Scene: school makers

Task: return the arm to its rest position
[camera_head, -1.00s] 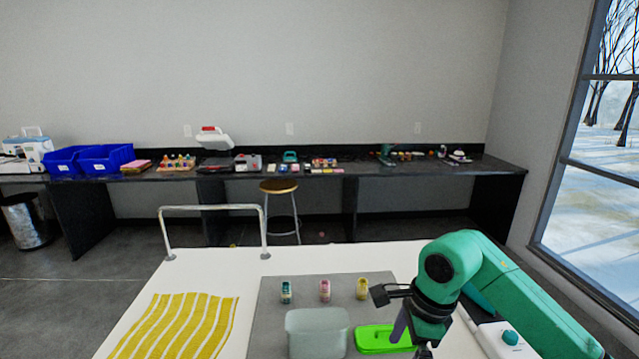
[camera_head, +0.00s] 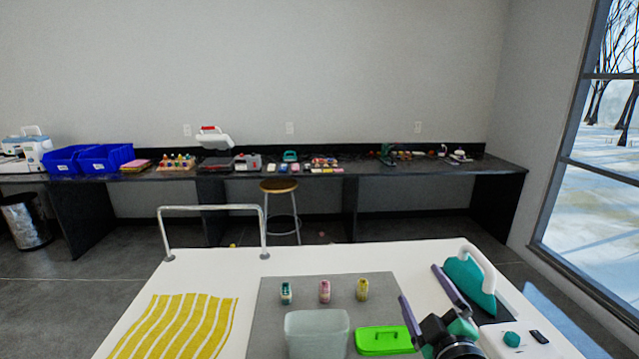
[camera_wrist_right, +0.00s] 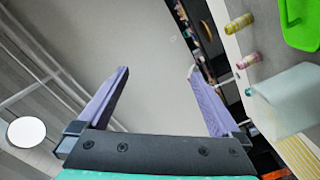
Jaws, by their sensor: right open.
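My right gripper (camera_head: 419,283) is low at the right of the head view, over the white table's right part. Its two purple fingers stand apart and point up and away, with nothing between them. The right wrist view shows the same open fingers (camera_wrist_right: 158,70) with only far wall and ceiling beyond them. The rest of my right arm is mostly below the picture edge. My left gripper is not in view.
On the grey mat (camera_head: 268,325) stand a clear bin (camera_head: 317,335) and several thread spools (camera_head: 325,291). A green lid (camera_head: 384,340) lies beside my right gripper. A teal iron (camera_head: 468,278) stands to its right. A striped cloth (camera_head: 175,325) lies left.

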